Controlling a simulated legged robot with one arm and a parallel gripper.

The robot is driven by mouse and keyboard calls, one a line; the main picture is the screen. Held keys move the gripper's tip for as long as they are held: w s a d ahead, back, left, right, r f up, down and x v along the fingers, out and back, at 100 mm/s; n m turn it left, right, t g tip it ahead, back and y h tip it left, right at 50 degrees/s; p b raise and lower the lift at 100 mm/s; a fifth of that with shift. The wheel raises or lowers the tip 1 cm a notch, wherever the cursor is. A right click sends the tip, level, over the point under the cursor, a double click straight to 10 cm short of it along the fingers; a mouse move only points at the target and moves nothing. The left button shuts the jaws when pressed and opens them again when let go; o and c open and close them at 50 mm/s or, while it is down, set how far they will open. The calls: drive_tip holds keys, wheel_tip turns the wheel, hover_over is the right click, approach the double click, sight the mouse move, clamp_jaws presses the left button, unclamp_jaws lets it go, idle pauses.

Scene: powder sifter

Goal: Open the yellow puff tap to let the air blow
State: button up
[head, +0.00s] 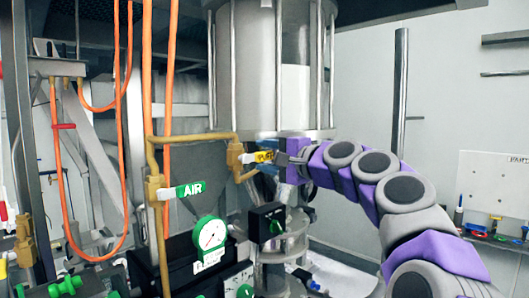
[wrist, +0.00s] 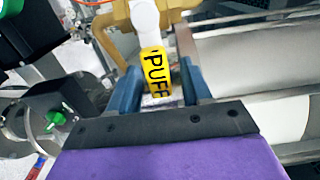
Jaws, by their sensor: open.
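The yellow puff tap (head: 264,156) is a small yellow handle marked PUFF on a brass pipe fitting (head: 234,157), in front of the sifter's cylinder. In the wrist view the yellow PUFF handle (wrist: 156,73) lies between the two blue fingers of my gripper (wrist: 156,85). My gripper (head: 284,157) is open around the handle, with a finger on each side. Whether either finger touches it, I cannot tell. In the head view the gripper covers the handle's right end.
A green AIR tap (head: 190,190) and a pressure gauge (head: 210,234) are at the left. The clear sifter cylinder (head: 254,75) stands close behind the gripper. A black box with a green knob (head: 268,222) sits just below. Orange hoses (head: 60,160) hang further left.

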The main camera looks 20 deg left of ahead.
sight(254, 156)
drive_tip(key=a, duration=0.3)
drive_tip(key=shift+w+a+f, duration=0.15)
drive_tip(key=shift+a+f, duration=0.05)
drive_tip(key=shift+f, duration=0.05)
drive_tip(key=shift+d+r, duration=0.15)
drive_tip(key=shift+d, duration=0.35)
drive_tip(key=shift+c, duration=0.4)
drive_tip(key=shift+d+r, duration=0.1)
drive_tip(key=shift+d, duration=0.55)
drive_tip(key=shift+c, duration=1.4)
drive_tip(key=c, duration=0.4)
clamp_jaws()
drive_tip(key=shift+a, duration=0.1)
